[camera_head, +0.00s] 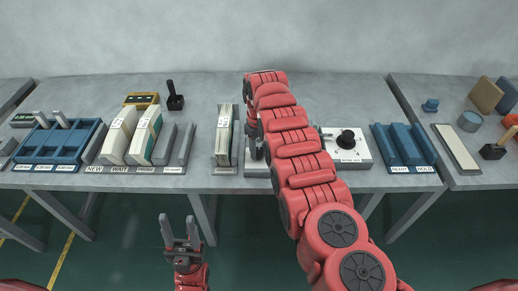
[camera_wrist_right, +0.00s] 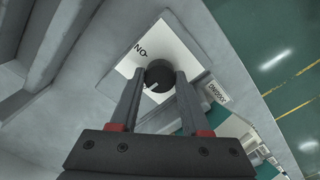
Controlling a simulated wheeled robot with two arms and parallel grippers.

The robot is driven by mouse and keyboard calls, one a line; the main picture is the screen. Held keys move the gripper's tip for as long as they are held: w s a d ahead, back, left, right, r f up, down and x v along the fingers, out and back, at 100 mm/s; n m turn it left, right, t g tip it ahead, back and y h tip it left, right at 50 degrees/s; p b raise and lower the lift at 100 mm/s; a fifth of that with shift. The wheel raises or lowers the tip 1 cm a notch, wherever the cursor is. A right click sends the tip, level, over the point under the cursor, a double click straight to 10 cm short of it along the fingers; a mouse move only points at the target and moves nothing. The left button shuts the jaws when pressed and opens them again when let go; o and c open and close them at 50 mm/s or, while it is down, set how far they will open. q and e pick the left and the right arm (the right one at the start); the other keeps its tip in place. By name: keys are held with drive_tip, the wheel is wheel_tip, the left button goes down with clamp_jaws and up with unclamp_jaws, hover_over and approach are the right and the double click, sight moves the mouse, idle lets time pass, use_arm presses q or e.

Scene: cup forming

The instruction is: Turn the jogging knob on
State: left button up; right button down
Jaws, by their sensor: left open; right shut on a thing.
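The jogging knob (camera_wrist_right: 158,72) is a dark round knob with a light pointer line, on a white plate (camera_wrist_right: 186,45) marked ON. A JOGGING label (camera_wrist_right: 217,93) is beside it. My right gripper (camera_wrist_right: 158,86) is shut on the knob, with one finger on each side. In the head view my right arm hides most of the knob's box (camera_head: 256,172), whose front edge shows at the table's front. My left gripper (camera_head: 180,232) is open and empty, pointing up in front of the table, well away from the knob.
Another box with a black knob (camera_head: 347,139) stands just right of my right arm. Blue READY/HOLD holders (camera_head: 404,147) are further right. Cream-coloured blocks (camera_head: 120,135) and a blue rack (camera_head: 60,142) stand at the left. The table's rear middle (camera_head: 215,92) is clear.

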drive_tip(key=m+b, duration=0.1)
drive_tip(key=m, duration=0.3)
drive_tip(key=shift+f, duration=0.15)
drive_tip(key=m+b, duration=0.4)
drive_tip(key=m, duration=0.2)
drive_tip(key=m+b, duration=0.1)
drive_tip(key=m, duration=0.2)
drive_tip(key=shift+m, duration=0.4)
drive_tip(key=shift+m+b, duration=0.6)
drive_tip(key=shift+m, duration=1.1)
drive_tip(key=shift+c, duration=1.8)
unclamp_jaws()
drive_tip(key=shift+r, duration=0.2)
